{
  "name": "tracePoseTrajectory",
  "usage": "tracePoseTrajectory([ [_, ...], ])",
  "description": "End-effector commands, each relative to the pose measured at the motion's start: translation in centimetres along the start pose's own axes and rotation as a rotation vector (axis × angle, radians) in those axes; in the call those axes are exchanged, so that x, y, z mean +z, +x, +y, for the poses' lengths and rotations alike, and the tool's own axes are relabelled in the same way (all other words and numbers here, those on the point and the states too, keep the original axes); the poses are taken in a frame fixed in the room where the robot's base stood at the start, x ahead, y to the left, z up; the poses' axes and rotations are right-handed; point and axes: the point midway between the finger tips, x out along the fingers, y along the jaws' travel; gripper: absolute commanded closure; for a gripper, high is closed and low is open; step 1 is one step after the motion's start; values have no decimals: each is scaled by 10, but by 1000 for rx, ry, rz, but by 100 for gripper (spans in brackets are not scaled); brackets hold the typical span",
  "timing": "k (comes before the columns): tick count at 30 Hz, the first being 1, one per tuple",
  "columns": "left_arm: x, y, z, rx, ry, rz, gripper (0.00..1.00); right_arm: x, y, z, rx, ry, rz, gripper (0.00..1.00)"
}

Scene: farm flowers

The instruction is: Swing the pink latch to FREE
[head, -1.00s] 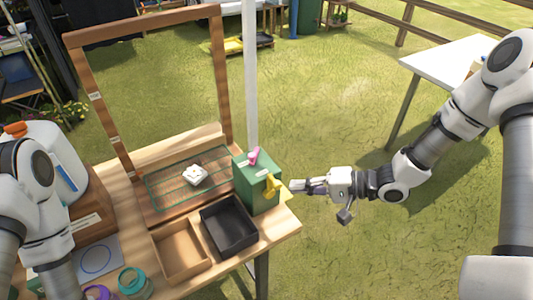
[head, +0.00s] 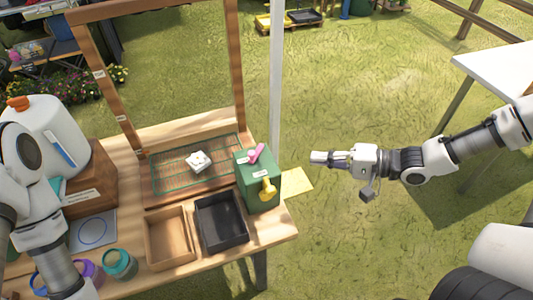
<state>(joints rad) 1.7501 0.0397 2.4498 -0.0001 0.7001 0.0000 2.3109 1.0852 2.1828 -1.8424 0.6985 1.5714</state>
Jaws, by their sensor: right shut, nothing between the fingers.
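The pink latch (head: 257,153) sits on top of the green box (head: 262,185) at the right end of the wooden table, tilted up to the right. A small white label lies beside it; its writing is too small to read. A yellow latch (head: 267,189) is on the box's front face. My right gripper (head: 316,158) is shut and empty, in the air to the right of the box and apart from the pink latch. My left arm comes in at the left edge; its gripper cannot be made out.
A wooden frame (head: 235,75) and a pale post (head: 276,90) rise behind. A white jug (head: 45,130) is at left.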

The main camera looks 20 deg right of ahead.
Motion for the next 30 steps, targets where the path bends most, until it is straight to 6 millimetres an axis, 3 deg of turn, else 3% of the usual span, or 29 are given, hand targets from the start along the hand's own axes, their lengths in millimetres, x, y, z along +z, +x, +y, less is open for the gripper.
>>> tracePoseTrajectory([
  [5, 0, 21, 0, 0, 0, 0, 16, 2, 24, 7, 6, -3, -6, 100],
  [10, 0, 28, 0, 0, -1, -1, 16, 2, 51, 5, 7, -4, -6, 100],
  [21, 0, 22, 0, 0, 0, 0, 16, 2, 117, 0, 5, -4, -5, 100],
  [30, 0, 19, 0, 0, 0, 0, 16, 0, 137, 1, 1, -1, 1, 100],
])
